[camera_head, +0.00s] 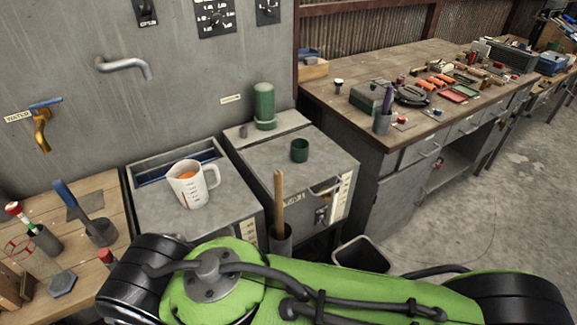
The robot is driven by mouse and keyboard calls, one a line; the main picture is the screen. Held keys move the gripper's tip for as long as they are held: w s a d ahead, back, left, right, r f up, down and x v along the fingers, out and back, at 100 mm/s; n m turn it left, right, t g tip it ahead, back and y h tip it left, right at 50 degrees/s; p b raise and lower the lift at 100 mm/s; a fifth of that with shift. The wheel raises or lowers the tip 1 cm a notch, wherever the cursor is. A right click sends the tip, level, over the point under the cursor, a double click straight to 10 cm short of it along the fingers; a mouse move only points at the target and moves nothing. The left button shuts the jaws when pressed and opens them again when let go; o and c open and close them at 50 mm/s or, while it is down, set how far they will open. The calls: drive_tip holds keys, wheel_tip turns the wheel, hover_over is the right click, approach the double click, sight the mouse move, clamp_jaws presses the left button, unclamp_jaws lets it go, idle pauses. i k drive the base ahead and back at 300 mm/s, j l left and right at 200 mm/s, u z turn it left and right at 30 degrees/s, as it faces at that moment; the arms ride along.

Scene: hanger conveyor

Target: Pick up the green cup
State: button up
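A small dark green cup (299,150) stands upright on the grey metal cabinet (262,165) near the middle of the head view. A taller green cylinder (264,106) stands behind it to the left, at the back of the same cabinet. My green and black arm fills the lower part of the view, in front of the cabinets. My gripper is not in view, so what it holds cannot be seen.
A white measuring jug (193,184) with something orange in it stands on the left cabinet. A wooden handle (278,202) rises in front of the cup's cabinet. A cluttered workbench (350,105) is at right. Open floor (450,225) lies at right.

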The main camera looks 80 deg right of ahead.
sight(299, 147)
drive_tip(key=z, duration=2.8)
drive_tip(key=i+l+u, duration=0.15)
drive_tip(key=u, duration=0.3)
drive_tip(key=i+l+u, duration=0.1)
drive_tip(key=l+u, duration=0.35)
drive_tip(key=i+l+u, duration=0.1)
drive_tip(key=l+u, duration=0.2)
drive_tip(key=u, duration=0.15)
